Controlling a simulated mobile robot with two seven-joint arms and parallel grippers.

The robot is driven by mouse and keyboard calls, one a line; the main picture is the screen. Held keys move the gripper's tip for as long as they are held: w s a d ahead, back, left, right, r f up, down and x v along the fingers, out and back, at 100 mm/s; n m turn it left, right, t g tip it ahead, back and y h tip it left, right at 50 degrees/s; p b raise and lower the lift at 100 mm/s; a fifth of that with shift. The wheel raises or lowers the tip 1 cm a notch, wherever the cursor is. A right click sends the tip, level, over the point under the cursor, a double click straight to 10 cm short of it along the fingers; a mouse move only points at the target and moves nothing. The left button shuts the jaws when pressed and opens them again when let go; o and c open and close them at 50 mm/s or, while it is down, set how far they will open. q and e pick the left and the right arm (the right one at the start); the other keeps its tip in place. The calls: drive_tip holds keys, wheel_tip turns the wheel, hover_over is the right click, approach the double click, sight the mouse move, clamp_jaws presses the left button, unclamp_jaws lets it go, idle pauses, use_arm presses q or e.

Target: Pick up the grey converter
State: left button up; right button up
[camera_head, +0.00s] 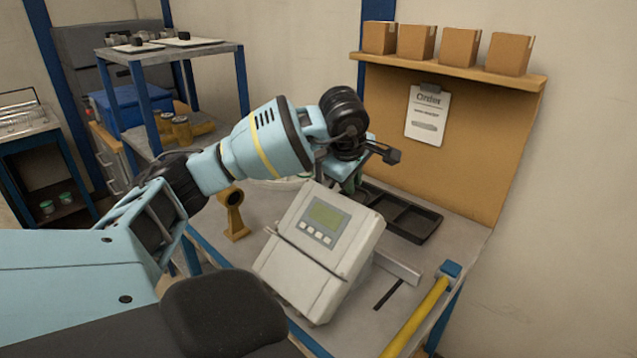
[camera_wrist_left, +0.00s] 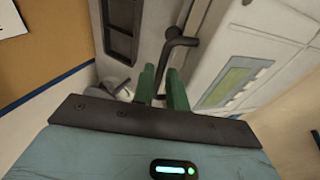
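The grey converter, a pale boxy unit (camera_head: 318,250) with a greenish screen and a row of buttons, stands tilted on the bench. Its screen side also shows at the right of the left wrist view (camera_wrist_left: 240,85). My left gripper (camera_head: 352,178) is just behind the converter's upper edge, partly hidden by it and by my wrist. In the left wrist view its two green fingers (camera_wrist_left: 164,88) stand a little apart. A dark bent rod (camera_wrist_left: 172,45) shows beyond and between the fingertips; I cannot tell whether they touch it. My right gripper is out of view.
A black compartment tray (camera_head: 405,215) lies behind the converter. A yellow stand (camera_head: 235,215) is to its left, and a yellow rail (camera_head: 415,318) runs along the bench's right side. Boxes on a shelf (camera_head: 450,70) and an order sheet (camera_head: 427,115) are at the back.

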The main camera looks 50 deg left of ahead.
use_arm(q)
drive_tip(key=x, duration=0.4)
drive_tip(key=shift+a+f, duration=0.1)
drive_tip(key=shift+a, duration=0.05)
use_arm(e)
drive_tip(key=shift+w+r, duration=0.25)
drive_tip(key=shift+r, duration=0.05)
use_arm(q)
drive_tip(key=shift+s, duration=0.1)
clamp_jaws()
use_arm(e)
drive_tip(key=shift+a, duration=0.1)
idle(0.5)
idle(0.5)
